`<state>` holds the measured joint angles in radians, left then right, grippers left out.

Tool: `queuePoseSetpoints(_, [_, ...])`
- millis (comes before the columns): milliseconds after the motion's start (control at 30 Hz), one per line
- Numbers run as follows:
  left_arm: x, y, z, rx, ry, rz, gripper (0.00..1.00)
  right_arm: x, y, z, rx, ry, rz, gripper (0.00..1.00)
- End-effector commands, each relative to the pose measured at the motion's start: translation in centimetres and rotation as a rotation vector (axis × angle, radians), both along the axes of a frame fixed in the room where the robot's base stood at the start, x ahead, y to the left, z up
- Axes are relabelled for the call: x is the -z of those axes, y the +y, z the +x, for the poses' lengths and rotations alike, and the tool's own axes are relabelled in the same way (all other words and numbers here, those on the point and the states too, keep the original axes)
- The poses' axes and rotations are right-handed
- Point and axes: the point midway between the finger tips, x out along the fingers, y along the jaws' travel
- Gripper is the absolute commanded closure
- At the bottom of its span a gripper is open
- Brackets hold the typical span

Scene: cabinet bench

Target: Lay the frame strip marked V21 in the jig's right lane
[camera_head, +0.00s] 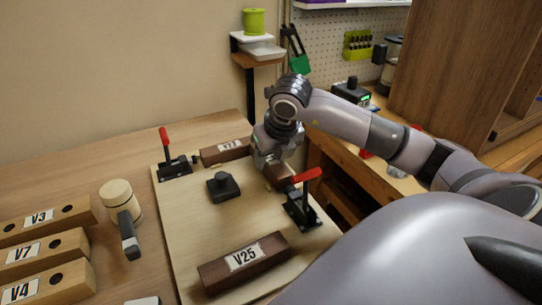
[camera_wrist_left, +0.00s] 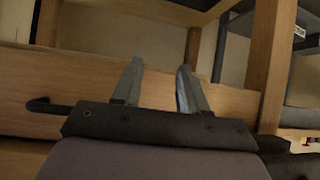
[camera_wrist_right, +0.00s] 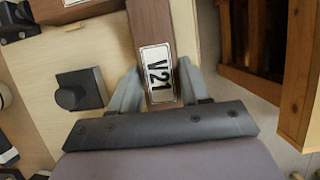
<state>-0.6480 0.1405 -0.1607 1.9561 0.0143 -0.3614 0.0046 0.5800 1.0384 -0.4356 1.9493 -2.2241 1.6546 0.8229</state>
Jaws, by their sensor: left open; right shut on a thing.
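The dark brown strip V21 (camera_wrist_right: 152,30) is between the fingers of my right gripper (camera_wrist_right: 158,75), its label facing up. In the head view its end (camera_head: 282,173) shows below my right gripper (camera_head: 270,160), at the right side of the pale jig board (camera_head: 190,239), behind the right red-handled clamp (camera_head: 302,206). I cannot tell whether it touches the board. Another brown strip (camera_head: 218,154) lies along the board's back edge, and strip V25 (camera_head: 243,262) lies at its front. My left gripper (camera_wrist_left: 158,85) is open and empty, before wooden furniture.
A black knobbed block (camera_head: 223,187) stands mid-board. A second red-handled clamp (camera_head: 173,163) stands at the back left. A mallet (camera_head: 123,217) and pale strips V3 (camera_head: 42,218), V7 (camera_head: 35,250) and V4 (camera_head: 40,284) lie left. A gap separates the right bench.

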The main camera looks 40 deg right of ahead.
Motion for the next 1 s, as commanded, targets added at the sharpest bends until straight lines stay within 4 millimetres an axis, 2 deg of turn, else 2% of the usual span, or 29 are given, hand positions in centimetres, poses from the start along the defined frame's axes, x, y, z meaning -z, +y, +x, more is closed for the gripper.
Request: queuePoseSetpoints(1000, [1.5, 0.0, 0.0, 0.001, 0.0, 0.001, 0.57, 1.3, 0.0, 0.0, 0.0, 0.0, 0.0, 0.87])
